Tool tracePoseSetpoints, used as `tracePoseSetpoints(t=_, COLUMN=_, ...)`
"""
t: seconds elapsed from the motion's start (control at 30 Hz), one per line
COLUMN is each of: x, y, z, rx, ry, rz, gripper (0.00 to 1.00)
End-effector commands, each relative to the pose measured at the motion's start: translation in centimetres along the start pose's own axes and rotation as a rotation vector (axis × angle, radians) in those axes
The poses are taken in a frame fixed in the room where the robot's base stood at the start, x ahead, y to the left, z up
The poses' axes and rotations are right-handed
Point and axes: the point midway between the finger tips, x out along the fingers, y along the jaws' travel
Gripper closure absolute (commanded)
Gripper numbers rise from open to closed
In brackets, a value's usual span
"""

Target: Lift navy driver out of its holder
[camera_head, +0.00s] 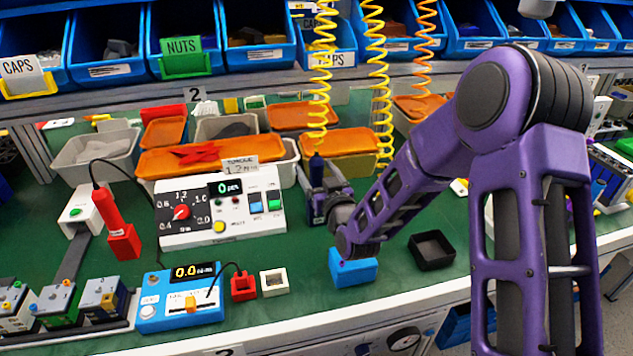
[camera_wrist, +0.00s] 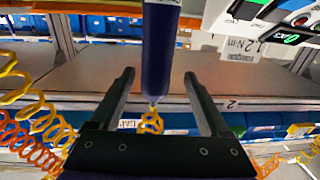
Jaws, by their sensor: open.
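The navy driver (camera_head: 316,163) stands upright on the green bench, with a yellow coiled cord (camera_head: 318,100) rising from its top. My gripper (camera_head: 326,190) is at the driver's upper body, reaching in from the right. In the wrist view, which is upside down, the navy driver (camera_wrist: 160,60) lies in line with the gap between the two open fingers of my gripper (camera_wrist: 158,78), with space on both sides. I cannot tell how deep the driver sits between them. A dark blue part (camera_head: 317,210) below the driver may be its holder; my gripper partly hides it.
A white control panel (camera_head: 222,208) stands close on the left. A blue block (camera_head: 353,268) and a black tray (camera_head: 432,250) lie in front. A red driver (camera_head: 108,212) stands in a red holder (camera_head: 125,243) at left. Orange-lidded bins (camera_head: 355,142) are behind.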

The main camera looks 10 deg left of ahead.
Motion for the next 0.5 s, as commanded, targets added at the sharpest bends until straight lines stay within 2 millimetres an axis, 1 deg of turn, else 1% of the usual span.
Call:
tracePoseSetpoints(t=0.2, x=3.2, y=0.6, z=0.1, rx=0.001, ry=0.001, rz=0.001, gripper=0.2)
tracePoseSetpoints(t=0.3, x=4.3, y=0.6, z=0.0, rx=0.0, ry=0.002, rz=0.001, gripper=0.2)
tracePoseSetpoints(t=0.4, x=4.8, y=0.6, z=0.1, rx=0.0, ry=0.0, rz=0.001, gripper=0.2)
tracePoseSetpoints(t=0.5, x=4.8, y=0.6, z=0.1, rx=0.0, ry=0.0, rz=0.001, gripper=0.2)
